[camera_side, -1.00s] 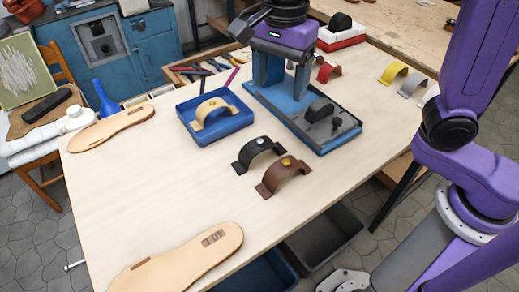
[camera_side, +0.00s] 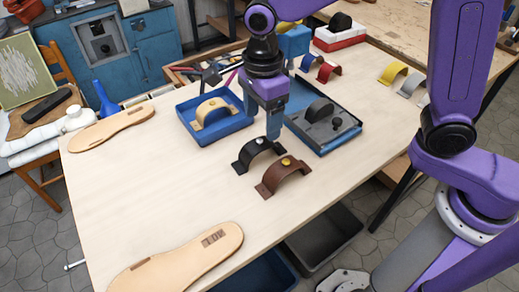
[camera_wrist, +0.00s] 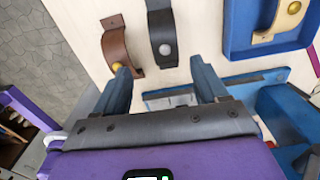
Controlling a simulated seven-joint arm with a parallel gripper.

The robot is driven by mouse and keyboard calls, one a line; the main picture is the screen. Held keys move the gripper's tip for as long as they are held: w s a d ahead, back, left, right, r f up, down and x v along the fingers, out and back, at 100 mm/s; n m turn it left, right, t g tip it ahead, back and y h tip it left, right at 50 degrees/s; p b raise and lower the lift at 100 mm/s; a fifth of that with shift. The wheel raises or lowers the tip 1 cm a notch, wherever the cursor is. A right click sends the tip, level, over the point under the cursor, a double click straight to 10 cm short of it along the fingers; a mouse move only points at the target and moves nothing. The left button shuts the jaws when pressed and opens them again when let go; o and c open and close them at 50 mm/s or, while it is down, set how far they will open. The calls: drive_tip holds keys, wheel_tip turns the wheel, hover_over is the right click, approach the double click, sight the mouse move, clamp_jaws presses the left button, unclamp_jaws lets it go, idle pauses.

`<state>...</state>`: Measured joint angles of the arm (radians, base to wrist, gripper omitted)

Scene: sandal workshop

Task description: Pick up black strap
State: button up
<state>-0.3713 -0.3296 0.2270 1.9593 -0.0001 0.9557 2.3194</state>
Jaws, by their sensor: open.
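The black strap (camera_side: 257,152) is an arched band with a silver stud, lying on the pale table. In the wrist view the black strap (camera_wrist: 162,30) is at the top, ahead of the space between my fingers. My gripper (camera_side: 269,122) is above the table, just behind and to the right of the strap in the side view, apart from it as far as I can tell. In the wrist view my gripper (camera_wrist: 165,82) has its two blue fingers spread with nothing between them.
A brown strap (camera_side: 283,177) with a brass stud lies close beside the black one. A blue tray (camera_side: 232,127) holding a tan strap (camera_side: 213,113) stands to the left. A blue-framed fixture (camera_side: 322,148) stands to the right. The table's front left is clear apart from soles (camera_side: 182,262).

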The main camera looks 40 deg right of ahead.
sight(259, 139)
drive_tip(key=shift+w+f, duration=0.2)
drive_tip(key=shift+f, duration=1.65)
drive_tip(key=shift+w+f, duration=0.2)
drive_tip(key=shift+f, duration=1.6)
drive_tip(key=c, duration=1.1)
